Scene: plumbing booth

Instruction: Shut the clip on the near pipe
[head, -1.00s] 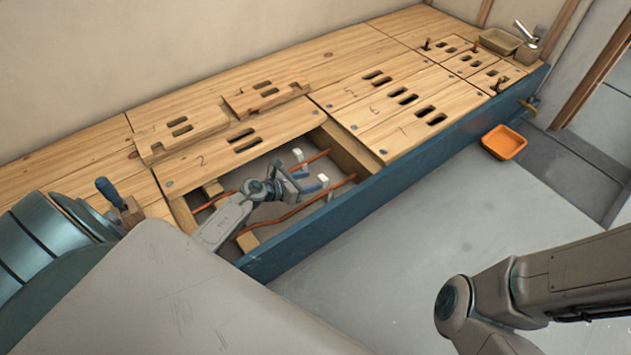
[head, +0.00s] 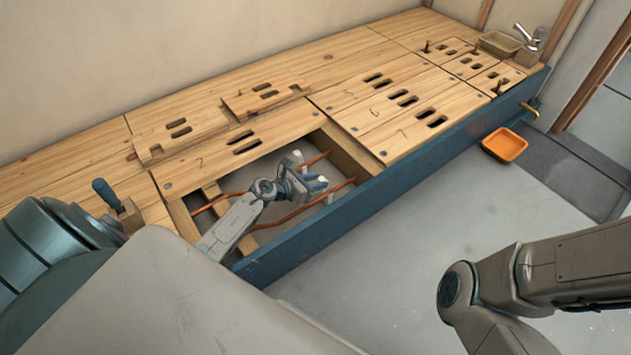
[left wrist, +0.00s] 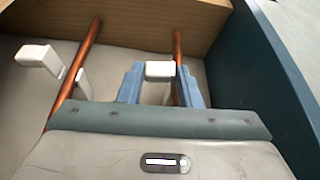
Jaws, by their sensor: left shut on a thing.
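Two copper pipes run through the opening in the bench; the near pipe (left wrist: 178,50) lies on the side of the blue front panel. My left gripper (head: 318,183) reaches into the opening over this pipe. In the left wrist view its blue fingers (left wrist: 161,88) are closed on the white near clip (left wrist: 159,70), one on each side. The clip's cap shows between them, beside the pipe; whether it is latched I cannot tell. On the far pipe (left wrist: 75,75) another white clip (left wrist: 39,57) has its cap raised to one side. My right gripper is out of view.
Wooden boards with slots (head: 395,108) surround the opening, and the blue front panel (head: 420,167) borders it. A blue-handled tool (head: 105,191) stands at the left. An orange tray (head: 504,144) lies on the floor at right. Clear floor lies before the panel.

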